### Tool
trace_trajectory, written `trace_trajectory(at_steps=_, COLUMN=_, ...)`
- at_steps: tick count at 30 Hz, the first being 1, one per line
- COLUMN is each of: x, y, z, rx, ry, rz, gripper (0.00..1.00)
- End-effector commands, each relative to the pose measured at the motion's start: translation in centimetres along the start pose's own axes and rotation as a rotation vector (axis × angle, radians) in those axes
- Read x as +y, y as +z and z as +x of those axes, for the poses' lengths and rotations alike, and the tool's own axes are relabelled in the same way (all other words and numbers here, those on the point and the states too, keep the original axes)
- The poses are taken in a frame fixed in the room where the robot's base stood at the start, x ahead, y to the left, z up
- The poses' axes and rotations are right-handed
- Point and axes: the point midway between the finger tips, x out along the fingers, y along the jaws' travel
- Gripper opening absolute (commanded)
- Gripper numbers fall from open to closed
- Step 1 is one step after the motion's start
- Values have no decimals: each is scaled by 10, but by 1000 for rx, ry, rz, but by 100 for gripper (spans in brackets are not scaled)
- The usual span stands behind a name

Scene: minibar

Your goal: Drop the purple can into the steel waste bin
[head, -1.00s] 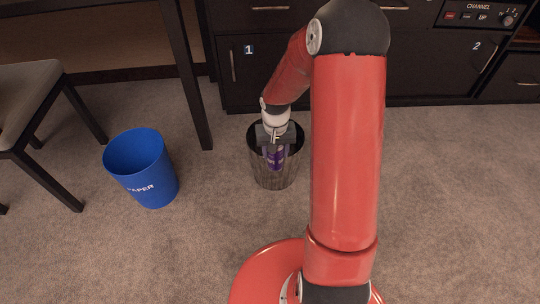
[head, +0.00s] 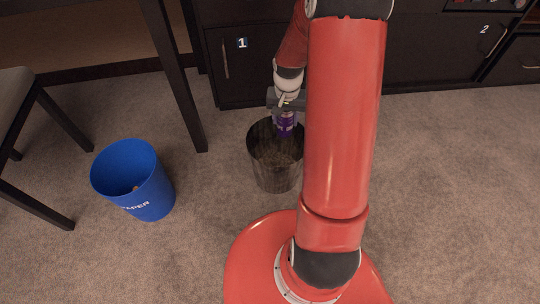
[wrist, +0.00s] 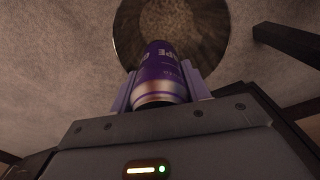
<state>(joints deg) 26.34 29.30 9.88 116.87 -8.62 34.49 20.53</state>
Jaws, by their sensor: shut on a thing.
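The purple can (head: 285,127) is held in my gripper (head: 285,114), over the far right part of the steel waste bin's mouth. In the wrist view, the can (wrist: 161,73) sits between the two fingers of my gripper (wrist: 161,84), which are shut on it. The steel waste bin (head: 275,176) stands upright on the carpet, open at the top. In the wrist view its round opening (wrist: 213,38) lies beyond the can. I cannot tell exactly how far the can's lower end is from the rim.
A blue paper bin (head: 150,197) stands to the left, with something small inside. A chair (head: 30,120) and a dark table leg (head: 178,75) are at the left. Dark cabinets (head: 245,85) stand behind the steel bin. The carpet at the right is clear.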

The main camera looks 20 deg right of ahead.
Motion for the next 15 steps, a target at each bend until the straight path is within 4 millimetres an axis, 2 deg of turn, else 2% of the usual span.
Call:
trace_trajectory(at_steps=1, x=0, y=0, z=13, rx=0, ry=0, rz=-1, gripper=26)
trace_trajectory(at_steps=6, x=0, y=0, z=33, rx=-1, ry=-1, rz=0, gripper=26)
trace_trajectory(at_steps=15, x=0, y=0, z=51, rx=0, ry=-1, rz=-1, gripper=26)
